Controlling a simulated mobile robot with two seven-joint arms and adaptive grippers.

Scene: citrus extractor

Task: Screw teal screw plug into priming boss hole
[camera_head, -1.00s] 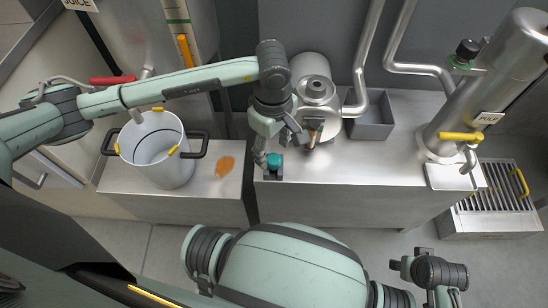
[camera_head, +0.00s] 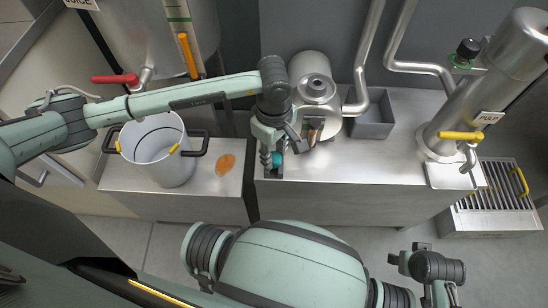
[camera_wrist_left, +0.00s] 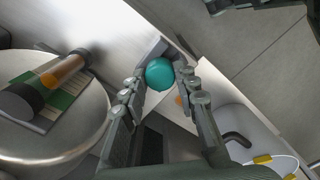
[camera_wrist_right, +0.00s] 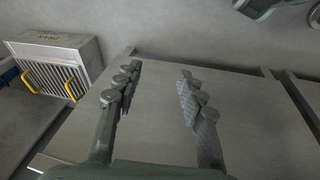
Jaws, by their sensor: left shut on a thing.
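The teal screw plug (camera_head: 277,160) is at the front left of the steel counter, partly hidden by my left gripper (camera_head: 271,158). In the left wrist view the round teal plug (camera_wrist_left: 160,74) sits between the fingertips of my left gripper (camera_wrist_left: 163,82), which is shut on it. A dark grey block (camera_wrist_left: 150,48) shows right behind the plug; I cannot tell whether they touch. A steel pump body (camera_head: 316,90) stands just behind and right of the gripper. I cannot make out the priming boss hole. My right gripper (camera_wrist_right: 158,78) is open and empty in the right wrist view.
A tubular sight glass with orange content (camera_wrist_left: 62,72) is on the pump, close to my left gripper. A grey bin (camera_head: 372,118) stands right of it. A white pot (camera_head: 158,150) and an orange spill (camera_head: 226,164) are on the left. The counter's middle front (camera_head: 350,168) is clear.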

